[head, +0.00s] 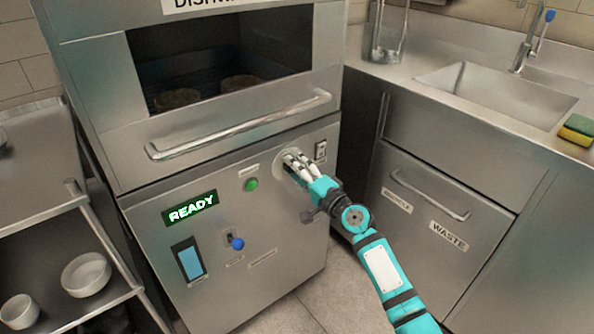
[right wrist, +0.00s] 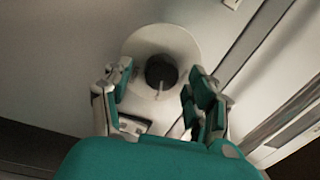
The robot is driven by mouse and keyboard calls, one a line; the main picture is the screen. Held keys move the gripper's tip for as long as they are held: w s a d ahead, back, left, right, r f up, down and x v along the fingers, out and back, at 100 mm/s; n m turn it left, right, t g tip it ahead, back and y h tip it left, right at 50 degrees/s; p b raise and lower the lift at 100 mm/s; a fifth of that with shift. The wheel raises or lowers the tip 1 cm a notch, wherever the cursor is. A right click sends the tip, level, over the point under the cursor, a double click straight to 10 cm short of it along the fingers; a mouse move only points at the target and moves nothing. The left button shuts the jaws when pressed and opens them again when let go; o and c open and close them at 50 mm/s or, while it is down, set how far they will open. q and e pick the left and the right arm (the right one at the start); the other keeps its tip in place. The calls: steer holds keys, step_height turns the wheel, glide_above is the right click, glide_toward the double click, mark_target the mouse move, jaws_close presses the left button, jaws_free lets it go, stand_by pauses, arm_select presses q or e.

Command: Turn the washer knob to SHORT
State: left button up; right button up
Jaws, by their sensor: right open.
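The washer's knob (right wrist: 161,72) is a dark round dial with a pale pointer, on a light round plate (right wrist: 137,42) in the right wrist view. The pointer aims toward the bottom of that view, but I cannot read any position labels. My right gripper (right wrist: 158,98) is open, with one finger on each side of the knob and a gap to it. In the head view my right gripper (head: 292,162) is at the washer's front panel (head: 275,220) and hides the knob. My left gripper is not in view.
The panel also has a green button (head: 251,185), a READY display (head: 190,208), a blue-tipped lever (head: 237,243) and a switch (head: 320,150). The door handle (head: 240,125) juts out above. A waste drawer (head: 445,205) stands at right, a shelf with bowls (head: 86,274) at left.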

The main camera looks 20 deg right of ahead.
steer(key=shift+s, duration=0.1)
steer(key=v, duration=1.2)
